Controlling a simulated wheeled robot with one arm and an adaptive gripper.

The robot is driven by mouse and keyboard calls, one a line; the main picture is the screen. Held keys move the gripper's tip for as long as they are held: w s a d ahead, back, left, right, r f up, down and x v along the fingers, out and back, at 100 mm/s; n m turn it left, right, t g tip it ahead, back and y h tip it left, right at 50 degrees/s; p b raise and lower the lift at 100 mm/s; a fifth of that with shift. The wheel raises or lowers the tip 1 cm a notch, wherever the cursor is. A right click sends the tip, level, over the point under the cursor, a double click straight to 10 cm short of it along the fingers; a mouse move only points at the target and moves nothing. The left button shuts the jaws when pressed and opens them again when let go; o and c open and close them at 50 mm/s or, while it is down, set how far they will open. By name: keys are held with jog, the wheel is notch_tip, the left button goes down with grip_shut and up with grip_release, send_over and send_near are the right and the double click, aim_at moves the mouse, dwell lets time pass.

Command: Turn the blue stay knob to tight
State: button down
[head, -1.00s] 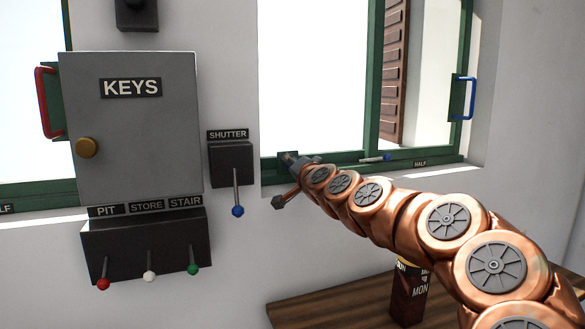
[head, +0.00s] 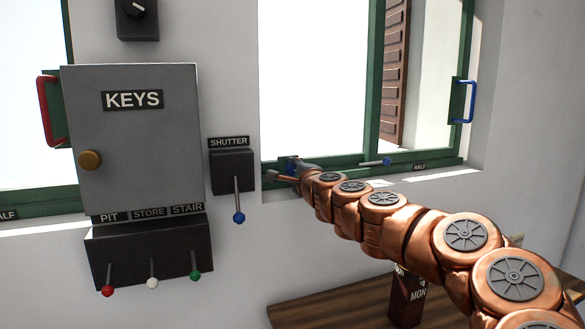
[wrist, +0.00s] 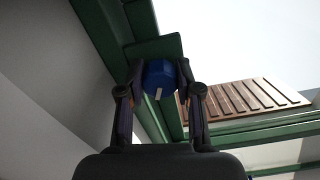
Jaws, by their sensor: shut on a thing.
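The blue stay knob (wrist: 156,73) sits on a green plate at the window frame, seen in the wrist view. A pale mark shows on its near face, pointing towards the bottom of that picture. My gripper (wrist: 160,85) is shut on the knob, with one finger on each side. In the head view, my gripper (head: 293,168) is at the lower left corner of the right window and mostly hides the knob. I cannot read any tight label in these frames.
The shutter lever box (head: 231,172) is on the wall just left of my gripper. The grey KEYS cabinet (head: 135,150) is farther left, above several levers. A wooden table (head: 300,312) stands below my arm.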

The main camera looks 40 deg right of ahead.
jog(key=shift+m, duration=0.7)
jog(key=c, duration=0.8)
grip_release()
jog(key=shift+o, duration=0.2)
jog(key=shift+s, duration=0.1)
jog(key=v, duration=1.1)
jog(key=shift+s, duration=0.4)
jog(key=shift+a, duration=0.15)
